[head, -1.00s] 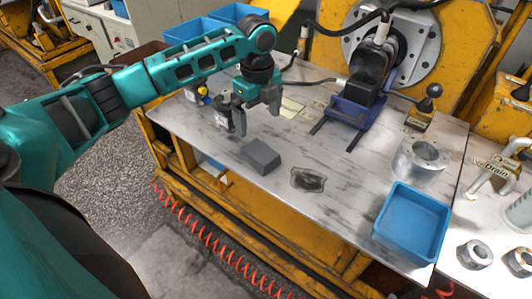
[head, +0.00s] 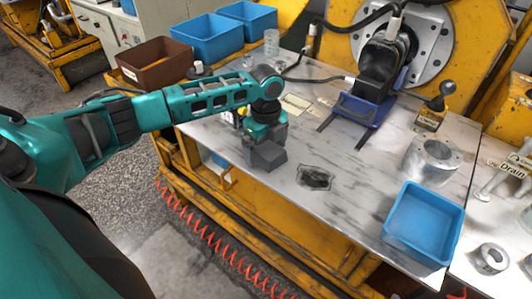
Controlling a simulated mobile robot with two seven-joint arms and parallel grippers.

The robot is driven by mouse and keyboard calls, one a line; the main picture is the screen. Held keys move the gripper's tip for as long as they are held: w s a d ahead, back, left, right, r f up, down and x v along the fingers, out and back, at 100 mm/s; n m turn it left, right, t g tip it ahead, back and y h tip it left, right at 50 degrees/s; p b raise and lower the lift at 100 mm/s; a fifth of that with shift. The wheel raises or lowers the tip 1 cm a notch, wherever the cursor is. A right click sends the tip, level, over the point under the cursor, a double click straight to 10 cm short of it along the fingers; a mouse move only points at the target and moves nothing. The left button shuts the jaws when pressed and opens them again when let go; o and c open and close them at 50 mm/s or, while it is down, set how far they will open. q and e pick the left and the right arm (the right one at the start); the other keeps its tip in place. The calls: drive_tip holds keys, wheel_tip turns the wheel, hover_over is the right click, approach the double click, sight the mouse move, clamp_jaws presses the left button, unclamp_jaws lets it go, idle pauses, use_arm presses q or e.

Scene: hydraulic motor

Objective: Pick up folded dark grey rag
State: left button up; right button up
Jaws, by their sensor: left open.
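My right gripper is out of view.
A blue tray (head: 424,222) and a metal cylinder (head: 432,157) stand at the right. A blue stand (head: 364,108) is behind. Blue bins (head: 207,40) and a brown bin (head: 155,66) are back left.

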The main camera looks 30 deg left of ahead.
sight(266, 147)
use_arm(q)
drive_tip(key=shift+c, duration=0.5)
drive_tip(key=c, duration=1)
drive_tip(key=shift+o, duration=0.2)
drive_tip(key=shift+r, duration=0.1)
wheel_tip(266, 147, up, 8)
drive_tip(key=shift+r+p, duration=0.1)
drive_tip(key=shift+p, duration=1)
wheel_tip(266, 147, up, 12)
drive_tip(key=p, duration=0.2)
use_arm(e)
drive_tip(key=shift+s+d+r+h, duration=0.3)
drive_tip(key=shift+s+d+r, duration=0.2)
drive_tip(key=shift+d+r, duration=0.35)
